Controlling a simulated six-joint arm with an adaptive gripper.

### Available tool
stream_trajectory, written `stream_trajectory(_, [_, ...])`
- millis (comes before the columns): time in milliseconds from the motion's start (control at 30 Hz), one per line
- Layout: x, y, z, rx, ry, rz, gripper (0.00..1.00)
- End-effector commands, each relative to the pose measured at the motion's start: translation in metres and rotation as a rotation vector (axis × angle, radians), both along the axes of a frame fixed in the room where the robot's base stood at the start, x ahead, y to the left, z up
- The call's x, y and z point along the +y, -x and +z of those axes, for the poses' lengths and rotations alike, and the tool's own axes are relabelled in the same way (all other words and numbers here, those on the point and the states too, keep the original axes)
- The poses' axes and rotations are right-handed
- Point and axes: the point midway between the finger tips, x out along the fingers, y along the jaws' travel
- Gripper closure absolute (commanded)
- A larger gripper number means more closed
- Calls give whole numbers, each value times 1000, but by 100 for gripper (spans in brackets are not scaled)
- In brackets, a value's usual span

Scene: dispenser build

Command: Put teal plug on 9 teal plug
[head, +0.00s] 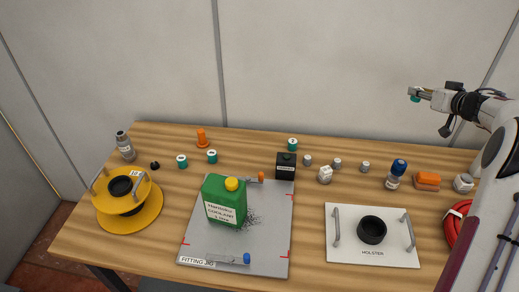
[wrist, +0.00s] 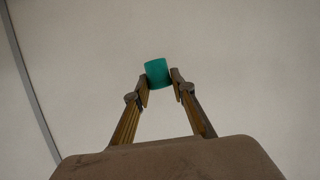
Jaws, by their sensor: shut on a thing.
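My gripper (head: 417,94) is raised high above the right side of the table, in front of the wall. In the wrist view my gripper (wrist: 160,84) is shut on a teal plug (wrist: 157,72), held between the two fingertips. In the head view the held teal plug (head: 414,98) shows small at the fingertips. Other teal and white pieces stand on the table: one (head: 182,161) at left, one (head: 212,156) beside it, and one (head: 292,144) behind the black container. I cannot read any numbers on them.
A green coolant jug (head: 224,204) stands on the grey fitting jig (head: 262,262). A black container (head: 286,166) stands at the jig's back edge. A yellow spool (head: 130,208) is at left, a white holster plate (head: 387,252) at right. Small grey pieces (head: 337,163) stand behind.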

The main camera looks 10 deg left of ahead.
Motion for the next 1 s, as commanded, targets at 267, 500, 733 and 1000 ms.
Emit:
stream_trajectory(267, [56, -26, -2, 7, 3, -1, 98])
stream_trajectory(500, [125, -49, -4, 13, 8, -5, 98])
stream_trajectory(733, [192, -63, -5, 17, 11, -12, 98])
stream_trajectory(1000, [273, -71, -6, 20, 13, -19, 98])
